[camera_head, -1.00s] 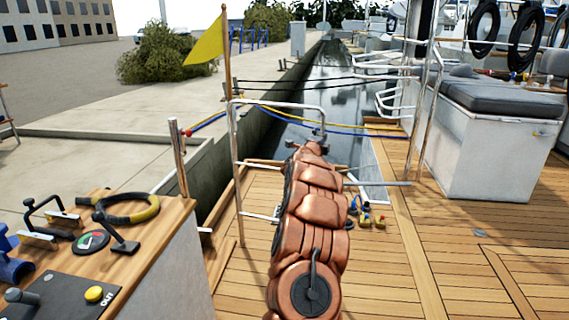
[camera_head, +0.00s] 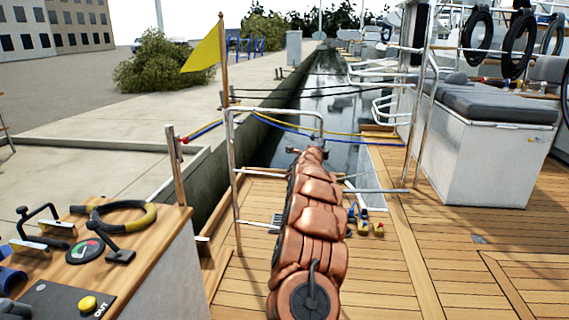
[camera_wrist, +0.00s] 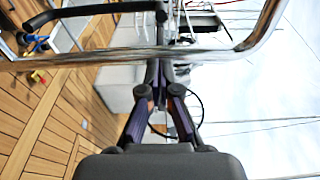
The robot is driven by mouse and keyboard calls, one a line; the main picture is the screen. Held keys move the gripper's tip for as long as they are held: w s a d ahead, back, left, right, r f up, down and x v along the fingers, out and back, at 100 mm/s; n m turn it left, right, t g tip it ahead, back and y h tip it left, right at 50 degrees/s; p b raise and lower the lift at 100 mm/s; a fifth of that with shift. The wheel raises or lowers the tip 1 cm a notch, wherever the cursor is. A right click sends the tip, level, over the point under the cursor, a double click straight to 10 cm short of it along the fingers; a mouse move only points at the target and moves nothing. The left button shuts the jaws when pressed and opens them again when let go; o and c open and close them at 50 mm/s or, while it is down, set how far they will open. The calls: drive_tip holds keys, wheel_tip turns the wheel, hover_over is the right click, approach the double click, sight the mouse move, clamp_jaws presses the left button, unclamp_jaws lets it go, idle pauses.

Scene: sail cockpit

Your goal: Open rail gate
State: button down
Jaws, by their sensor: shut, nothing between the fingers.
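The rail gate (camera_head: 232,165) is a chrome tubular frame at the deck edge, with a tall left post, a rounded top bar and a lower bar. It stands upright across the opening in the rail. My gripper (camera_head: 318,146) is at the far end of my copper-coloured arm, close to the gate's right upright; the arm hides much of the gate's lower part. In the wrist view a chrome tube (camera_wrist: 90,58) crosses the picture and bends up at the right. My gripper's fingers (camera_wrist: 160,75) are shut right by this tube; contact cannot be told. No latch is clearly visible.
A wooden-topped console (camera_head: 150,235) with levers stands at the left. A white box seat (camera_head: 490,165) with a grey cushion is at the right. Small coloured items (camera_head: 365,224) lie on the deck right of my arm. Water and a quay lie beyond. Open deck is at the right.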

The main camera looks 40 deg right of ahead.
drive_tip(key=s+a, duration=0.9)
drive_tip(key=a, duration=0.1)
drive_tip(key=shift+s, duration=0.3)
idle(0.5)
